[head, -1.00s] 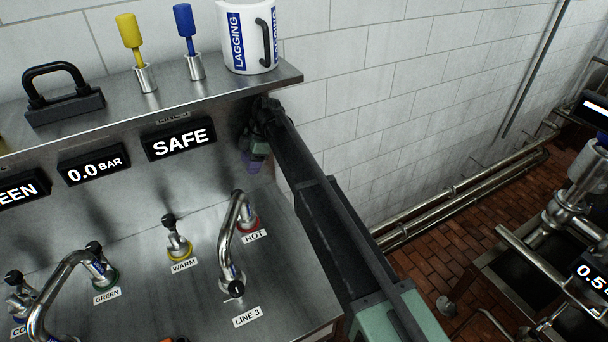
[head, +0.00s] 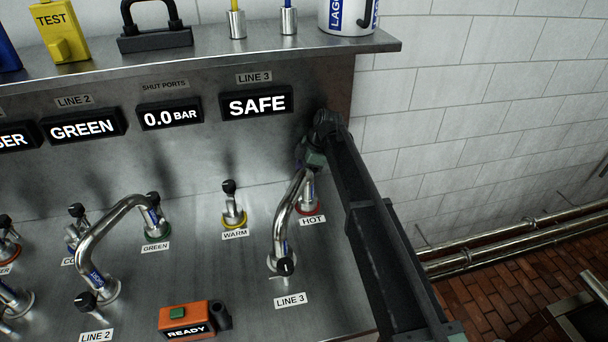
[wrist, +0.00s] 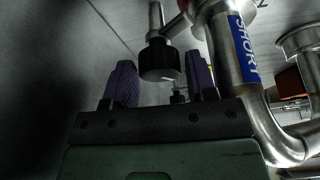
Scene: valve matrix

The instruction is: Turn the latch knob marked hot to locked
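The hot port stands at the right end of the steel panel, with a red ring (head: 311,208) and a HOT label (head: 312,221). A bent steel pipe runs from it to the LINE 3 port; in the wrist view the pipe (wrist: 238,75) carries a blue SHORT label. My gripper (wrist: 161,78) is open, its two purple fingers apart. A black knob (wrist: 160,60) shows between and just beyond the fingertips; I cannot tell whether they touch it. In the head view my wrist covers the top of the hot port and hides its knob.
The LINE 3 display (head: 256,104) reads SAFE. The warm port (head: 233,210) stands left of hot, uncapped by any pipe. A LINE 2 pipe (head: 105,225) and an orange READY box (head: 187,320) lie further left. A shelf (head: 220,60) overhangs behind.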

